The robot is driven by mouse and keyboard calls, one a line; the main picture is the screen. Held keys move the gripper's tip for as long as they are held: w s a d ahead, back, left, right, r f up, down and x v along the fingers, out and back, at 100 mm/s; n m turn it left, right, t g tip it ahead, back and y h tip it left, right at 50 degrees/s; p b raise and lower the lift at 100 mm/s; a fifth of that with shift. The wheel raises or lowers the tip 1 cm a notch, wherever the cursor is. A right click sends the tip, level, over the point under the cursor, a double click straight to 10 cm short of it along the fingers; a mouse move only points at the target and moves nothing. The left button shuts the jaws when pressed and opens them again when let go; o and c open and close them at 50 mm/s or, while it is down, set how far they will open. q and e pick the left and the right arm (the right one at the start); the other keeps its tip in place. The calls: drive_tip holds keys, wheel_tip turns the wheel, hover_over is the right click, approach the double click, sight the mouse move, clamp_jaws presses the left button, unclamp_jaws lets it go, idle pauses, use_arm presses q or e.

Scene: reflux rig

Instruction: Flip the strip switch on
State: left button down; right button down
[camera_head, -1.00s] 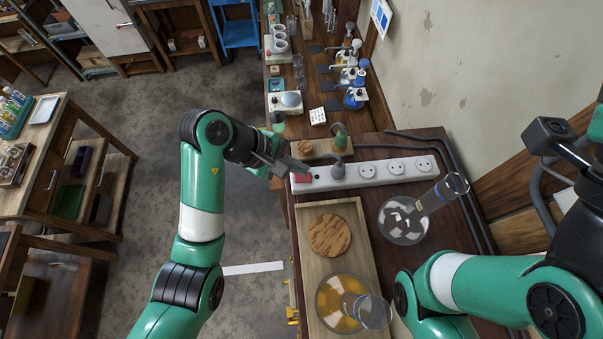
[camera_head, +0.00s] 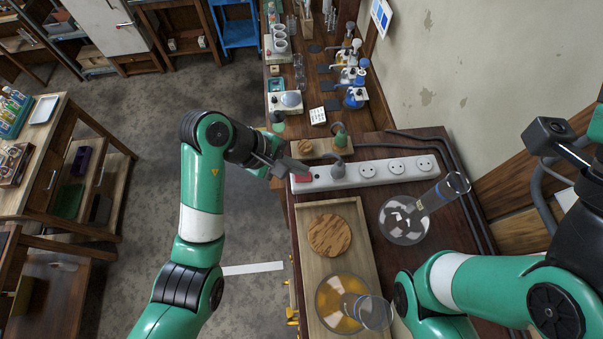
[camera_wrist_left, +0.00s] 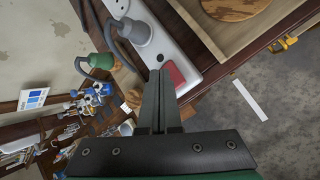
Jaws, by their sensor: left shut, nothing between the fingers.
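The white power strip (camera_head: 381,174) lies across the bench, with several sockets and a red switch (camera_head: 303,177) at its left end. My left gripper (camera_head: 295,168) is shut and empty, with its fingertips at the switch end of the strip. In the left wrist view the closed fingers (camera_wrist_left: 161,92) point at the strip, right beside the red switch (camera_wrist_left: 175,74). I cannot tell whether the tips touch it, or which way the rocker is tilted. A grey plug (camera_head: 338,169) sits in the socket nearest the switch. The fingers of my right gripper are not in view.
A wooden tray (camera_head: 365,236) with a round cork mat (camera_head: 329,235) and a flask of orange liquid (camera_head: 340,303) stands in front of the strip. A clear round flask (camera_head: 401,222) stands to the right. A green-capped item (camera_head: 340,136) is just behind the strip.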

use_arm(q)
drive_tip(key=shift+a+f+b, duration=0.2)
drive_tip(key=shift+f+b, duration=0.15)
drive_tip(key=shift+f, duration=0.65)
idle(0.7)
drive_tip(key=shift+r, duration=0.1)
drive_tip(key=shift+d+r+p, duration=0.1)
drive_tip(key=shift+r+p, duration=0.35)
drive_tip(key=shift+p, duration=0.1)
drive_tip(key=shift+r, duration=0.1)
drive_tip(key=r, duration=0.1)
drive_tip(key=r+p, duration=0.2)
drive_tip(key=shift+d, duration=0.25)
drive_tip(key=shift+r, duration=0.3)
drive_tip(key=shift+d+r, duration=0.2)
drive_tip(key=shift+r, duration=0.65)
